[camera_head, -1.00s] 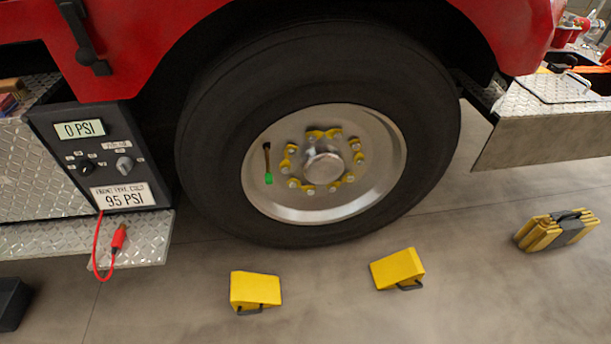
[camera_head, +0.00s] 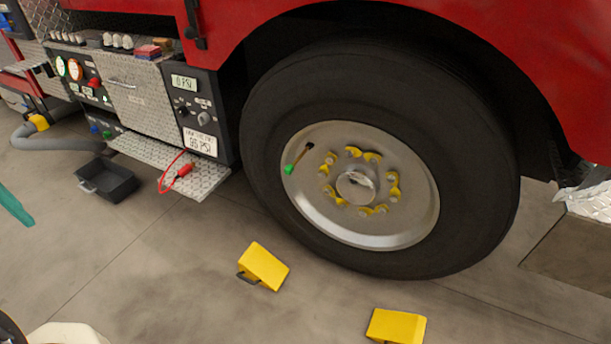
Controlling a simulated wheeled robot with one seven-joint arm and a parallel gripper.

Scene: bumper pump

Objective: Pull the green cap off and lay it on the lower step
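The green cap (camera_head: 289,169) sits on the lower end of the valve stem (camera_head: 303,155), at the left side of the silver wheel rim. The stem slants from upper right down to lower left. The lower step (camera_head: 150,156) is a diamond-plate ledge left of the tire, below the pump panel. A red air-hose fitting (camera_head: 184,170) on a red hose lies on that step's right part; the rest of its visible top looks bare. My gripper is not in view.
Two yellow wheel chocks (camera_head: 264,266) (camera_head: 397,326) are on the floor by the tire (camera_head: 262,150). A black tray (camera_head: 108,181) stands on the floor left of the step. Open floor lies in front.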

